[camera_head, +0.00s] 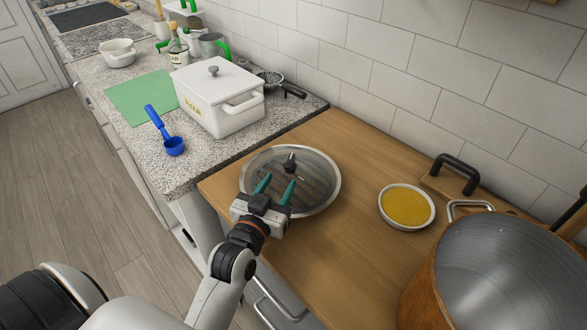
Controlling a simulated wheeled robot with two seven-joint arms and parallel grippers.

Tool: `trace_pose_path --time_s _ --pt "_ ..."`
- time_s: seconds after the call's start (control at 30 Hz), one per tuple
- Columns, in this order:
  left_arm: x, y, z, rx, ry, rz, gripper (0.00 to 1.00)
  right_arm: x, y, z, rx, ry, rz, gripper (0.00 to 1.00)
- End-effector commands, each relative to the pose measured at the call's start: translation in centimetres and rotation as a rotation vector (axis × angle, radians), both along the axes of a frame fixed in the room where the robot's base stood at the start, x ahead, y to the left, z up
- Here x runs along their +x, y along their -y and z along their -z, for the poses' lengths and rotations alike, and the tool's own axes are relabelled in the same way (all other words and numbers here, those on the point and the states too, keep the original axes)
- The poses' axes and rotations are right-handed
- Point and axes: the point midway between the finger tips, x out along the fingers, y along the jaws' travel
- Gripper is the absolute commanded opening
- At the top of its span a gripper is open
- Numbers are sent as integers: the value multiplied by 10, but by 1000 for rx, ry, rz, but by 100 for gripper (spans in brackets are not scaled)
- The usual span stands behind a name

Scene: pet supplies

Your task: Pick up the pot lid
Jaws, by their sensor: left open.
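The pot lid (318,170) lies flat on the wooden counter. It is a round glass lid with a metal rim and a dark knob (290,160) at its middle. My left gripper (276,184) is over the near left part of the lid, with its two green fingertips apart and pointing toward the knob. Nothing is between the fingers, and the knob is just beyond them. I cannot tell how high the fingers are above the glass. My right gripper is not in view.
A large pot (495,262) stands at the right, near a dish of yellow contents (406,206) and a board with a black handle (455,172). A white flour box (217,95) and a blue scoop (173,146) sit on the granite counter. Wood between lid and dish is clear.

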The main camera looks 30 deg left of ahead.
Motion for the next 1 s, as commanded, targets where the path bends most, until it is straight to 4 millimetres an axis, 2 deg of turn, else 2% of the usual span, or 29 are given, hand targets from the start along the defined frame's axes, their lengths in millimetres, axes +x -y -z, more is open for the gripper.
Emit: trace_pose_path --time_s 0.1,0.27,0.43,0.6,0.7,1.0 --pt "23 -2 -3 0 2 0 44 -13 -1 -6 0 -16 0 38" --pt "40 -5 -2 -1 0 0 44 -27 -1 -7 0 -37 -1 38" --pt "52 -6 -7 -1 1 0 44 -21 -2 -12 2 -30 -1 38" --pt "77 -8 -17 -1 0 1 44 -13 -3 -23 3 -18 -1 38" --pt "89 -9 -14 0 -1 1 44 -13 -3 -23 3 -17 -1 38" --pt "95 -10 -13 0 -1 0 44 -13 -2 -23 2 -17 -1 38"
